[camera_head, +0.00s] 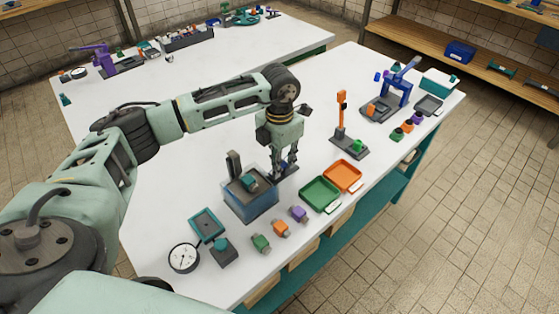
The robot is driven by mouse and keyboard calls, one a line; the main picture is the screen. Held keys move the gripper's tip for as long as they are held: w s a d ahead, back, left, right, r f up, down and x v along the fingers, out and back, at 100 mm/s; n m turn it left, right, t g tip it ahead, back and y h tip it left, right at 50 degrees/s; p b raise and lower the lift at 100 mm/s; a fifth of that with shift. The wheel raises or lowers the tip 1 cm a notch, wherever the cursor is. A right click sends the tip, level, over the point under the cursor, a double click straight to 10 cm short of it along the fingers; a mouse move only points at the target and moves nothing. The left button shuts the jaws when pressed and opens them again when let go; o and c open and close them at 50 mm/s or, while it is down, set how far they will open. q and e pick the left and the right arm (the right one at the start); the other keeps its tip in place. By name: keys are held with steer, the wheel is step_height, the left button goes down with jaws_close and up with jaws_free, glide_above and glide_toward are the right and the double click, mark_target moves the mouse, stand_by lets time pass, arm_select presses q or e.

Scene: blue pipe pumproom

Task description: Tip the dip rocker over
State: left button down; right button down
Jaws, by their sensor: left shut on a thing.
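My left gripper (285,168) comes down from the left arm, fingers pointing down, just right of and behind a blue open-topped box. It is shut on a small dark blue-purple part (277,168) above a dark base plate (287,174); its fingers hide most of the part. The blue box (251,205) has a teal block (250,182) at its top and a dark upright post (234,163) at its back. I take this box, post and part to be the dip rocker, but cannot tell how they join. My right gripper is not in view.
A green tray (320,194) and an orange tray (343,176) lie right of the box. Green (261,243), orange (281,228) and purple (299,213) pieces line the front edge. A gauge (184,257) lies at left. An orange post (341,111) stands behind the trays.

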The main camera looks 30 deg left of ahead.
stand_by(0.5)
arm_select(q)
steer(key=c, duration=1.6)
jaws_free()
steer(key=shift+r, duration=0.15)
step_height(320, 180, up, 12)
steer(key=shift+f, duration=0.1)
